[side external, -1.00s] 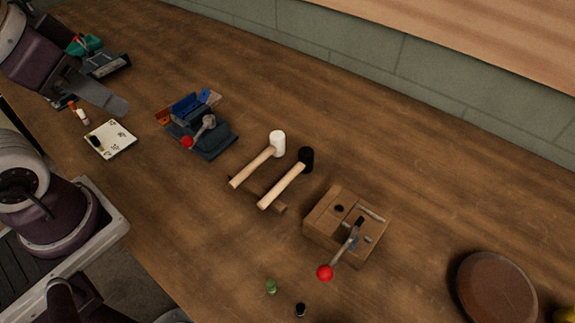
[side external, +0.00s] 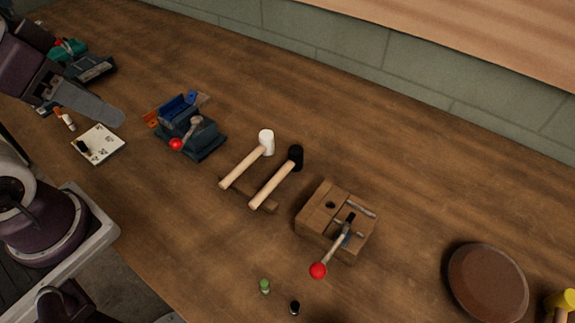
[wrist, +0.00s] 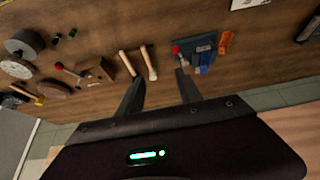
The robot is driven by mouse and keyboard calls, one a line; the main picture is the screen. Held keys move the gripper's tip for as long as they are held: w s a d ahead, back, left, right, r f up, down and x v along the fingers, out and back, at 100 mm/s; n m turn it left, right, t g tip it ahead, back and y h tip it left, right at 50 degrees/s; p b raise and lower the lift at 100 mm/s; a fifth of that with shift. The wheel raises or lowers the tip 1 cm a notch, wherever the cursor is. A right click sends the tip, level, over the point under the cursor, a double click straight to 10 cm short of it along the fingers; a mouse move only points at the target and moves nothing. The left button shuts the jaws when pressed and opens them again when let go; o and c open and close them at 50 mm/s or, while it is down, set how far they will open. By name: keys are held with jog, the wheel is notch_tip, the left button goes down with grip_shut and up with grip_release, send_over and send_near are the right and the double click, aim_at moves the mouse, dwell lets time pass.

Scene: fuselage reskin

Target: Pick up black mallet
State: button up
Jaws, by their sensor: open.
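The black mallet (side external: 276,182) has a pale wooden handle and a black head. In the side view, a grey part of my arm shows at upper left, away from the mallets.
A wooden vise (side external: 338,220) with a red-knobbed lever stands right of the black mallet. A blue-grey vise (side external: 190,137) stands left of the white one. Green and black small pieces (side external: 265,287) lie near the front edge. A brown disc (side external: 487,283) is at lower right.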

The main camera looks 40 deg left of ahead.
jog(key=g+y, duration=0.2)
jog(key=g, duration=0.4)
send_over(288, 165)
jog(key=d, duration=0.1)
notch_tip(288, 165, down, 18)
jog(key=f, duration=0.7)
jog(key=shift+a, duration=0.35)
jog(key=shift+f, duration=0.25)
grip_shut()
